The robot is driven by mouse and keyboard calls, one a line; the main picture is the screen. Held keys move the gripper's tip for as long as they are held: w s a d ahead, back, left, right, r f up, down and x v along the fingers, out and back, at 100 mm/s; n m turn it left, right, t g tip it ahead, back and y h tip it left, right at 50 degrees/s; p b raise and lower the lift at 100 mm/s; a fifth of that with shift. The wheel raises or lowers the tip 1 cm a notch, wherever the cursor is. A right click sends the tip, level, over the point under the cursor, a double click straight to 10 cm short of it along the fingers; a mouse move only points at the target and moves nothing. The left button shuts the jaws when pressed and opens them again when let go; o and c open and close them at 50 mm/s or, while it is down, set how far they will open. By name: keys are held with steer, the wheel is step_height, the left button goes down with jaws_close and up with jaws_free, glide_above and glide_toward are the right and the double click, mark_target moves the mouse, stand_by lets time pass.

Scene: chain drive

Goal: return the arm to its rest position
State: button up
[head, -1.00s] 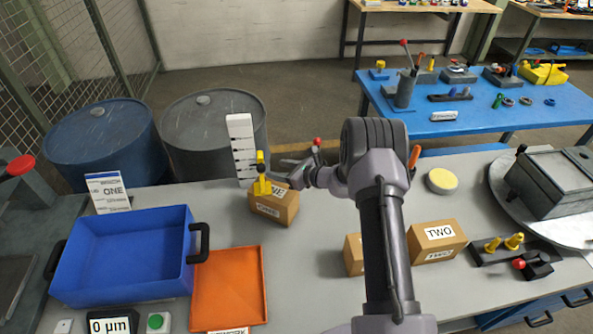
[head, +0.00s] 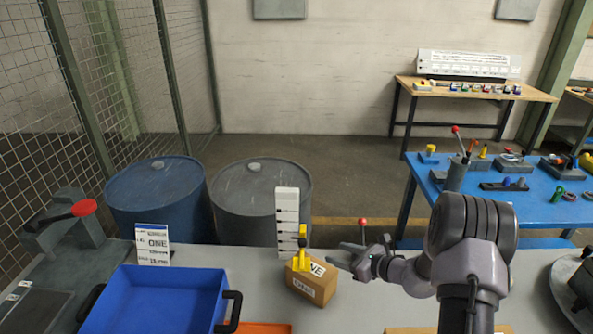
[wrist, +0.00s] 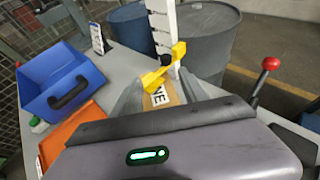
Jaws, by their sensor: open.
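My gripper (head: 345,258) is open, just right of and close to the cardboard box marked ONE (head: 309,287). Its two fingers also show in the wrist view (wrist: 160,92), spread with the box and a yellow part (wrist: 164,68) beyond them. The yellow part, with a black knob, stands at the top of the box in the head view (head: 302,255). Nothing is visibly held. I cannot tell whether a finger touches the box. My arm reaches in from the lower right of the head view.
A blue bin (head: 155,300) stands left on the grey bench, with an orange tray (head: 264,328) beside it. A white scale plate (head: 287,220) rises behind the box. Two drums (head: 262,195) stand behind the bench. A red-knobbed lever (wrist: 262,80) is right of the gripper.

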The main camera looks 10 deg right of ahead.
steer(key=s+a+r+n+g+b, duration=0.65)
steer(key=s+a+r+n, duration=0.65)
steer(key=s+a, duration=0.25)
steer(key=s+d+f+n+t+h+b, duration=0.1)
steer(key=s+n+h+b, duration=0.4)
steer(key=s+n, duration=0.6)
steer(key=s+d+f+b, duration=0.1)
steer(key=s+b, duration=0.1)
steer(key=s, duration=0.6)
steer(key=shift+s+d+h, duration=0.2)
steer(key=shift+s+h, duration=0.15)
steer(key=shift+h, duration=0.05)
